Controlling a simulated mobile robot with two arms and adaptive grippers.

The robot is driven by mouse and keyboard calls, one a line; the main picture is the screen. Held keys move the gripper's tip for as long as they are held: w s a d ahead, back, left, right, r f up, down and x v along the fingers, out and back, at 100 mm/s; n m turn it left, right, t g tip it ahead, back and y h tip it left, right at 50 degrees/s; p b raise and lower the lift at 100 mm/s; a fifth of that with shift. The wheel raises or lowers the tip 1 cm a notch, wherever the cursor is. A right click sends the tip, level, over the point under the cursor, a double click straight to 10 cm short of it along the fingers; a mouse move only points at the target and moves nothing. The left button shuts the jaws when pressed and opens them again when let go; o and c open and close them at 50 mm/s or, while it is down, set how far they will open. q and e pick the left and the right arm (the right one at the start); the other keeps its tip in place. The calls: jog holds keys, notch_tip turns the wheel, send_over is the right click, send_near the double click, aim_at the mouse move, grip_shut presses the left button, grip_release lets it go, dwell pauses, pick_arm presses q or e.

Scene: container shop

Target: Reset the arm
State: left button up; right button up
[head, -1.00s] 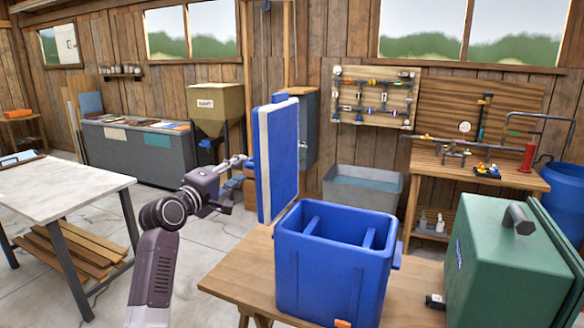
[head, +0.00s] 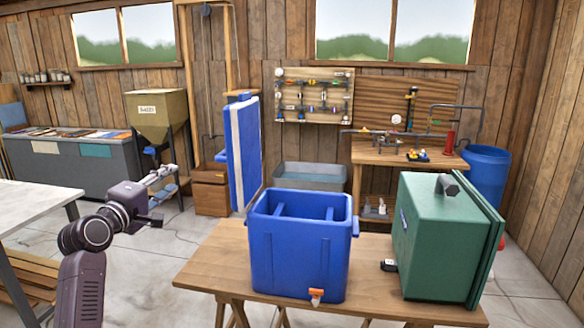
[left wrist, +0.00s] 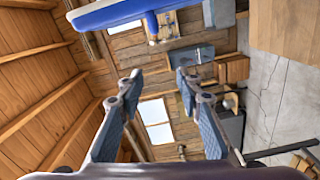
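My left arm comes in from the left of the head view. Its gripper (head: 168,182) is held in the air, left of the blue cooler, and touches nothing that I can see. In the left wrist view the two fingers of the left gripper (left wrist: 158,82) stand well apart with nothing between them. The open blue cooler (head: 300,262) stands on a wooden table (head: 205,268). Its blue and white lid (head: 243,150) stands upright at the cooler's left side. My right gripper is out of view.
A green case (head: 440,240) stands on the same table, right of the cooler. A pale-topped table (head: 30,207) is at the left. A grey tub (head: 310,177) and a workbench with pipes (head: 410,153) stand behind. Bare floor lies between the two tables.

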pick_arm(q)
notch_tip(320, 180, down, 28)
jog(key=s+m+g+y, duration=0.1)
jog(key=m+g+y, duration=0.1)
jog(key=g, duration=0.2)
jog(key=s+d+f+m+g, duration=0.1)
jog(key=s+f, duration=0.4)
jog(key=f, duration=0.4)
jog(key=s+d+f+m+g, duration=0.15)
jog(key=s+f, duration=0.25)
jog(key=f, duration=0.5)
jog(key=s+f+m+g, duration=0.15)
jog(key=s+f, duration=0.35)
jog(key=f, duration=0.5)
jog(key=s+d+f+m+g+y, duration=0.1)
jog(key=s+f+m+g, duration=0.1)
jog(key=s+f, duration=0.9)
jog(key=s+d+f+m+g, duration=0.1)
jog(key=s+f+m+g, duration=0.2)
jog(key=s+f, duration=0.8)
jog(key=s+d+f+m+g, duration=0.1)
jog(key=s+f, duration=0.1)
jog(key=s, duration=0.9)
jog(key=s+d+f+m+g, duration=0.1)
jog(key=s+f+m, duration=0.1)
jog(key=s, duration=0.9)
jog(key=s+d+f+m+g, duration=0.1)
jog(key=s+f+m, duration=0.1)
jog(key=s, duration=1)
jog(key=shift+f+g, duration=0.3)
